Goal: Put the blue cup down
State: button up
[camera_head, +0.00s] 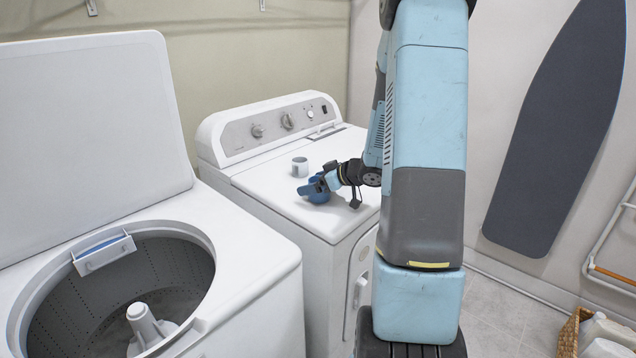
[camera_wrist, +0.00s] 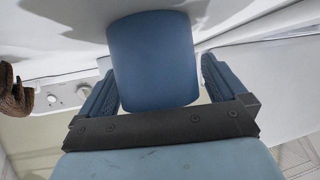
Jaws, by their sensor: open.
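The blue cup (camera_head: 318,196) is on the white top of the right-hand machine (camera_head: 262,188), near its front edge, and appears to rest on it. My gripper (camera_head: 316,185) is at the cup, reaching in from the right, and partly hides it. In the wrist view the blue cup (camera_wrist: 153,58) sits between the two blue fingers of my gripper (camera_wrist: 157,72). The fingers are open, with a gap visible between the cup and the right finger. Contact on the left side is hard to tell.
A small pale cup (camera_head: 300,167) stands just behind the blue cup. The open washer (camera_head: 60,260) with its raised lid (camera_head: 85,130) is at left. A wicker basket (camera_head: 570,335) with white containers is at lower right.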

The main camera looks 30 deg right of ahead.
jog(key=v, duration=1.2)
notch_tip(320, 180, up, 16)
jog(key=s+a+m+t+h, duration=0.1)
jog(key=a+m+h, duration=0.3)
jog(key=h, duration=0.6)
jog(key=s+a+m+g+y, duration=0.1)
jog(key=s+a+g, duration=0.1)
jog(key=s+a, duration=0.5)
jog(key=s+a+m+g+y, duration=0.1)
jog(key=s+a, duration=0.6)
jog(key=s, duration=0.8)
jog(key=g+y, duration=0.1)
jog(key=g, duration=0.1)
jog(key=shift+m+g, duration=0.3)
jog(key=shift+m, duration=0.1)
